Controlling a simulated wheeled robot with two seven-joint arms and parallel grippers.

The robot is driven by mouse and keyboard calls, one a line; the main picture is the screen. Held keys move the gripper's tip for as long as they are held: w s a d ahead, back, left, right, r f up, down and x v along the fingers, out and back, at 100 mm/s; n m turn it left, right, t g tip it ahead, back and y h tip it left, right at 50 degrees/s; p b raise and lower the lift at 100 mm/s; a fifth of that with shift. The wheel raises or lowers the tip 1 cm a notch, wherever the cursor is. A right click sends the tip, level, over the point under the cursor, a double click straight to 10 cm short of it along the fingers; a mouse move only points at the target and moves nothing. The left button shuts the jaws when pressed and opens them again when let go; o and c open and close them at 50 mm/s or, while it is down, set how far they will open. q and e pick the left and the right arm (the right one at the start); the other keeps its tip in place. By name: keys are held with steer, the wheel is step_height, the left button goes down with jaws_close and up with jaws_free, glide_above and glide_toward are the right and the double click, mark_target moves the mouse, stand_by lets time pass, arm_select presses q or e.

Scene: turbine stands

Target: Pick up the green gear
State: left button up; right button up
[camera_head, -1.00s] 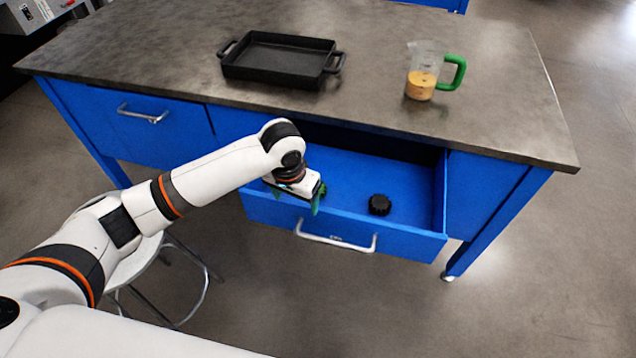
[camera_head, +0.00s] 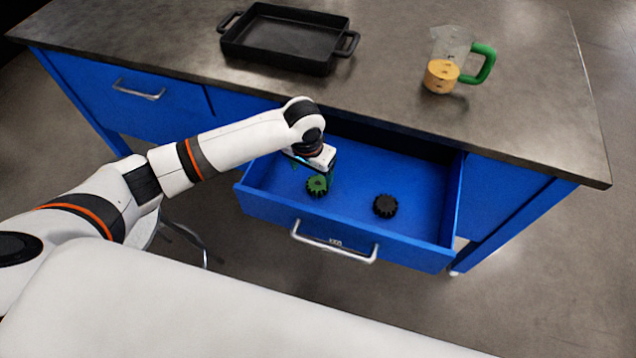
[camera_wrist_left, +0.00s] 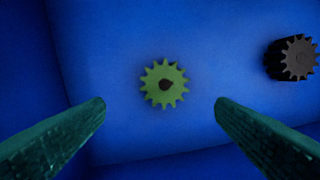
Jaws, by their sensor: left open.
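The green gear (camera_head: 317,186) lies flat in the open blue drawer, toward its left side. In the left wrist view the green gear (camera_wrist_left: 164,84) sits near the middle, with a dark hole at its centre. My left gripper (camera_head: 327,171) is over the drawer, close to the gear. In the left wrist view its two green fingers (camera_wrist_left: 160,103) are wide apart and empty, one on either side below the gear in the picture. In the head view the fingers are partly hidden by the wrist. My right gripper is in neither view.
A black gear (camera_head: 385,206) lies to the right in the same drawer (camera_head: 428,190); it also shows in the left wrist view (camera_wrist_left: 292,58). A black tray (camera_head: 285,64) and a measuring cup with a green handle (camera_head: 484,64) stand on the tabletop (camera_head: 400,100). The drawer walls surround the gears.

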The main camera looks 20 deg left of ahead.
mark_target(317, 183)
arm_select(q)
steer(key=f, duration=0.2)
steer(key=w+f, duration=0.1)
steer(key=f, duration=0.1)
steer(key=d+f, duration=0.1)
steer(key=f, duration=0.1)
steer(key=shift+w+f, duration=0.3)
steer(key=c, duration=1.5)
step_height(317, 183, up, 10)
steer(key=shift+r, duration=0.1)
